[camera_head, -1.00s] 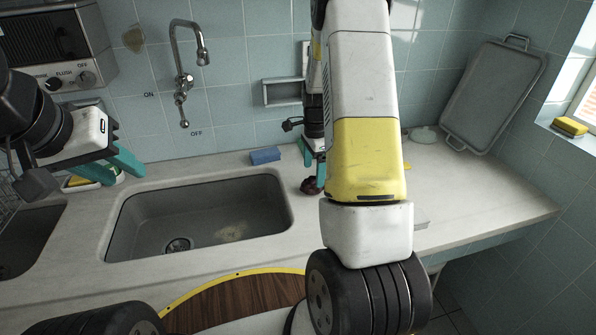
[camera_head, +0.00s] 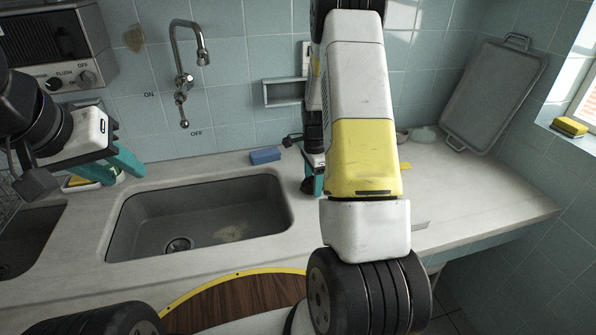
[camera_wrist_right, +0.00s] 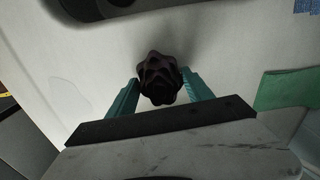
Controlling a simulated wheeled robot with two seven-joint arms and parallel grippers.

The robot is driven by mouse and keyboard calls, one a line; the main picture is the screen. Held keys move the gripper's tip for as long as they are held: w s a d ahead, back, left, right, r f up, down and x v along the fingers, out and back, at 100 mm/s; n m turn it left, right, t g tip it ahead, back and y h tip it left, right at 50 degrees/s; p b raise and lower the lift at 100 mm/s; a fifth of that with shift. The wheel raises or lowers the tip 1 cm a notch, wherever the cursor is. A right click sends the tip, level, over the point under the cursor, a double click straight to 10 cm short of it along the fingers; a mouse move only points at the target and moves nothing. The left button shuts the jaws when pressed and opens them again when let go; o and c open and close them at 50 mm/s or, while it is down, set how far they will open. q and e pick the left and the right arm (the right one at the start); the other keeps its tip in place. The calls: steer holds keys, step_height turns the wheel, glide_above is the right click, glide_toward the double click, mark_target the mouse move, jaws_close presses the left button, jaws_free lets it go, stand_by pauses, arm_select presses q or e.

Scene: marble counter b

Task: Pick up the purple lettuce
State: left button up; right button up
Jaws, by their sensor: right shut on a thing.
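The purple lettuce (camera_wrist_right: 159,78) is a dark, leafy lump between the two teal fingers of my right gripper (camera_wrist_right: 160,95) in the right wrist view. The fingers are shut on its sides. In the head view the right gripper (camera_head: 313,182) is low over the counter just right of the sink. There my arm hides most of it, and only a dark bit of the lettuce (camera_head: 307,186) shows. My left gripper (camera_head: 125,165) has its teal fingers spread apart above the counter at the left of the sink, with nothing seen between them.
The sink (camera_head: 200,215) lies left of the right gripper. A blue sponge (camera_head: 265,155) is behind the sink's back right corner. A grey tray (camera_head: 492,97) leans on the wall at right. A yellow sponge (camera_head: 570,126) is on the sill. The counter's right part is mostly clear.

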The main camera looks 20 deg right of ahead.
steer(key=shift+r, duration=0.1)
steer(key=shift+r, duration=0.55)
step_height(320, 180, up, 2)
steer(key=shift+w+r, duration=0.1)
steer(key=s+a, duration=0.3)
steer(key=s, duration=0.1)
steer(key=s+a+r, duration=0.1)
steer(key=s+a, duration=0.2)
steer(key=s, duration=0.1)
steer(key=s+a, duration=0.3)
steer(key=s, duration=0.1)
steer(key=shift+s+r, duration=0.3)
steer(key=shift+w+a+r, duration=0.2)
steer(key=w+a+r+t+y, duration=0.2)
steer(key=w+a+r, duration=0.2)
steer(key=w+r, duration=0.35)
steer(key=w+a+r+t+y, duration=0.2)
steer(key=w+a+r+t, duration=0.15)
steer(key=w+r, duration=0.35)
steer(key=w+a+f+g, duration=0.1)
steer(key=w+a+f, duration=0.3)
steer(key=w+a, duration=0.5)
steer(key=shift+w, duration=1.35)
steer(key=shift+a, duration=0.1)
